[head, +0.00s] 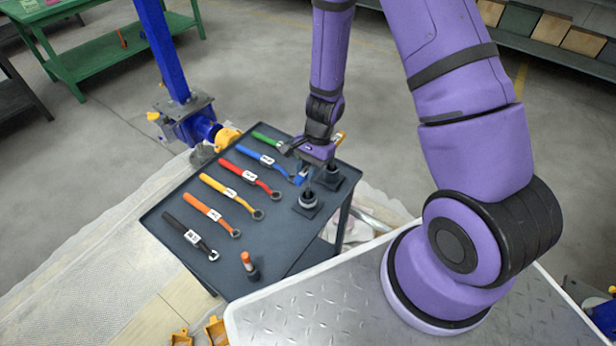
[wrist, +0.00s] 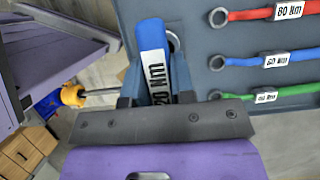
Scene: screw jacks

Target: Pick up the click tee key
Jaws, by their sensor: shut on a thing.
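The click tee key (wrist: 152,50) appears to be the blue piece with a white label ending in "20 Nm" in the wrist view. My gripper (wrist: 158,88) is shut on it, with one dark finger on each side. In the head view my gripper (head: 312,163) is over the far right part of the dark table, and a bit of the blue key (head: 301,176) shows just below it. A metal rod with a yellow end (wrist: 72,95) sticks out to the left in the wrist view. I cannot tell whether it joins the key.
The dark table (head: 180,262) bears a row of colored wrenches (head: 231,190). A small orange-topped tool (head: 250,264) stands at the near edge. A dark round holder (head: 307,199) stands close below my gripper. A blue post (head: 165,50) rises behind the table.

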